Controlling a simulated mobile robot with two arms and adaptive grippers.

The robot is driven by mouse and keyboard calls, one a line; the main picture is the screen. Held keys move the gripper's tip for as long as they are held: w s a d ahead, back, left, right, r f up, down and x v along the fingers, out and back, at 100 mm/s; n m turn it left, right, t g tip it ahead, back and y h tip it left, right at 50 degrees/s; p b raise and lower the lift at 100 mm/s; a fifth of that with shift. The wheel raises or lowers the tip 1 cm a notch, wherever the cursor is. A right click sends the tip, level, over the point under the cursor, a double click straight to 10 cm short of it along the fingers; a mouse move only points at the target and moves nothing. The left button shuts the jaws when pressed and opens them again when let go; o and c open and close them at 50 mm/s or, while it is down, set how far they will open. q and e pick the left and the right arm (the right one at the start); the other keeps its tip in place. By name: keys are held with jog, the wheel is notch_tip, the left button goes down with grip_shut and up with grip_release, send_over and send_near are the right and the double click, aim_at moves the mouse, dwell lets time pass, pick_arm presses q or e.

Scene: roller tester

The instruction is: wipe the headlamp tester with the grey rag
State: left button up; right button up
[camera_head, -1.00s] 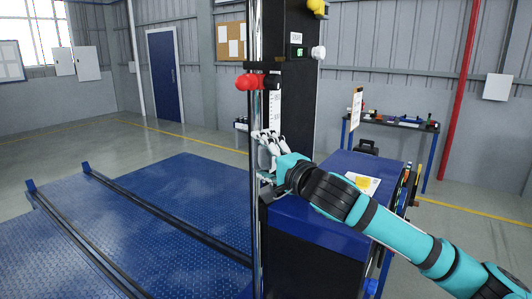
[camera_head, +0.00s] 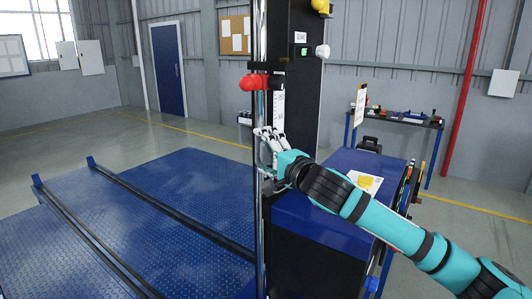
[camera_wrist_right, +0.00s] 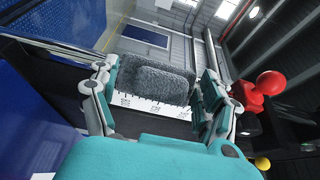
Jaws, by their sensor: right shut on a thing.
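The dark upright column (camera_head: 300,100) with a white scale strip (camera_head: 279,112) and a shiny pole in front looks like the headlamp tester. My right gripper (camera_head: 269,140) is at the pole and the lower end of the strip. In the right wrist view, the fluffy grey rag (camera_wrist_right: 158,80) sits between the fingers of my right gripper, which is shut on it. The printed scale (camera_wrist_right: 155,108) shows just past the rag. Whether the rag touches the tester I cannot tell. The rag is hidden in the head view. My left gripper is out of view.
A red knob (camera_head: 252,83) sticks out from the pole above my gripper. A blue cabinet (camera_head: 325,215) with a paper on top stands right of the column. Blue tread plates (camera_head: 180,215) with dark rails lie to the left. A workbench (camera_head: 400,118) stands behind.

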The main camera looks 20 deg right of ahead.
jog(key=shift+w+d, duration=0.1)
jog(key=shift+w, duration=0.75)
jog(key=shift+s+r, duration=0.15)
jog(key=shift+r, duration=1.8)
jog(key=shift+r+p, duration=0.5)
jog(key=shift+r, duration=1.35)
jog(key=shift+w+b, duration=0.2)
jog(key=shift+b, duration=0.4)
notch_tip(320, 180, down, 8)
jog(key=b, duration=0.9)
jog(key=shift+r+b, duration=0.1)
jog(key=shift+b, duration=0.3)
jog(key=shift+r, duration=0.1)
jog(key=shift+s, duration=0.1)
